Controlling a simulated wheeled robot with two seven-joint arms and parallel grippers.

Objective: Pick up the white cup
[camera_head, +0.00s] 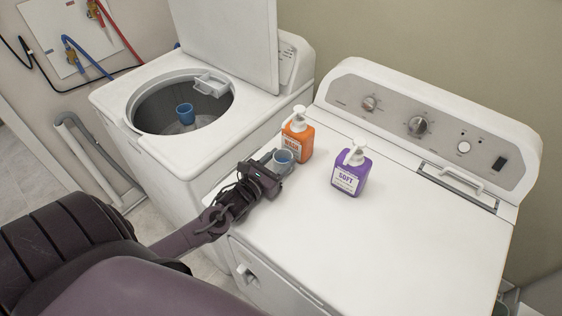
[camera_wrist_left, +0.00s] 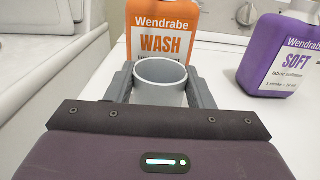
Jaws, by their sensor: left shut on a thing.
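The white cup (camera_wrist_left: 160,72) stands upright between the fingers of my left gripper (camera_wrist_left: 160,88) in the left wrist view. The gripper is shut on it, one finger against each side. In the head view the cup (camera_head: 283,158) shows at the tip of my left gripper (camera_head: 278,164), over the left front part of the dryer top. Its inside looks bluish there. Its lower part is hidden by the gripper, so I cannot tell whether it touches the dryer top. My right gripper is not in view.
An orange WASH bottle (camera_head: 298,134) stands just behind the cup. A purple SOFT bottle (camera_head: 351,168) stands to the right on the dryer (camera_head: 420,240). The open washer (camera_head: 150,150) with its raised lid (camera_head: 228,35) is at the left. The dryer top's front right is clear.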

